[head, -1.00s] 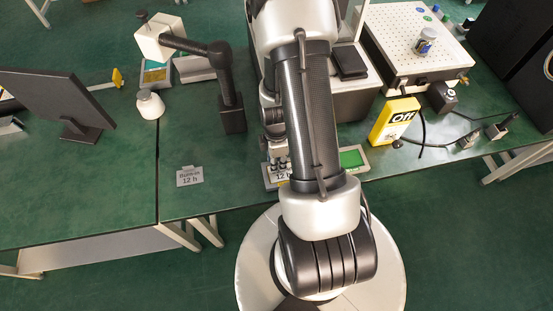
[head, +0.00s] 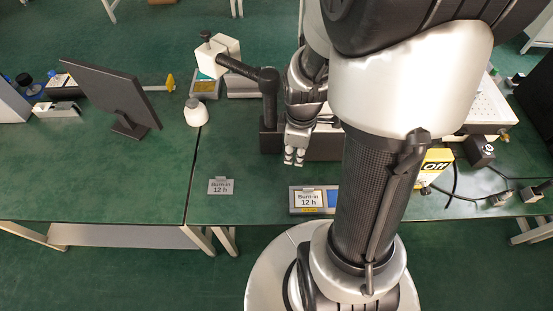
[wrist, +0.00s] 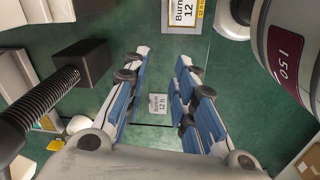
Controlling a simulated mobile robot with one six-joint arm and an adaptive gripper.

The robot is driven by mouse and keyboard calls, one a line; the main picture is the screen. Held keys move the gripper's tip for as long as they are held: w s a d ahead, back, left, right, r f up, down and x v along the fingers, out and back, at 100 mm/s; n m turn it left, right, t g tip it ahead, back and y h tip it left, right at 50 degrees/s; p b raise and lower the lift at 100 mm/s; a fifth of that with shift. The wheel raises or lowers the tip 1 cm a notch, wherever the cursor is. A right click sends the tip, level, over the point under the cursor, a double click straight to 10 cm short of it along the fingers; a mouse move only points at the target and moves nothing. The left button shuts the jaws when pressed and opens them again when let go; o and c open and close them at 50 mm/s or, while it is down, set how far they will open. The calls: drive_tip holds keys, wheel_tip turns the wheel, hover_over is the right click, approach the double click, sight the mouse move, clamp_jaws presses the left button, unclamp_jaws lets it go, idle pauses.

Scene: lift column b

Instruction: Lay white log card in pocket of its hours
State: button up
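A white card (head: 308,199) reading "Burn-in 12 h" lies in the left pocket of a grey tray (head: 296,211) at the table's front edge. Yellow shows around it. A blue pocket (head: 333,197) is beside it; my arm hides the tray's right part. The card also shows at the top of the wrist view (wrist: 180,12). A small grey plate with a tab (head: 221,187), also reading "Burn-in 12 h", is on the table to the left. My gripper (head: 294,160) is open and empty, above the table behind the tray. Its fingers stand apart in the wrist view (wrist: 162,57).
A black monitor (head: 110,95) and a white rounded item (head: 197,112) stand at the left. A black-armed device (head: 245,70) stands behind my gripper. A yellow "Off" box (head: 433,165) and cables are at the right. The table between plate and tray is clear.

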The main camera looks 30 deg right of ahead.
drive_tip(key=s+a+r+m+t, duration=0.1)
drive_tip(key=s+a+r+m, duration=0.3)
drive_tip(key=a+r, duration=0.3)
drive_tip(key=s+a+r+m+t, duration=0.2)
drive_tip(key=s+a+r+m, duration=0.3)
drive_tip(key=r, duration=0.7)
drive_tip(key=shift+a+r+t, duration=0.15)
drive_tip(key=shift+a+t, duration=0.15)
drive_tip(key=shift+a, duration=0.55)
drive_tip(key=shift+s, duration=0.1)
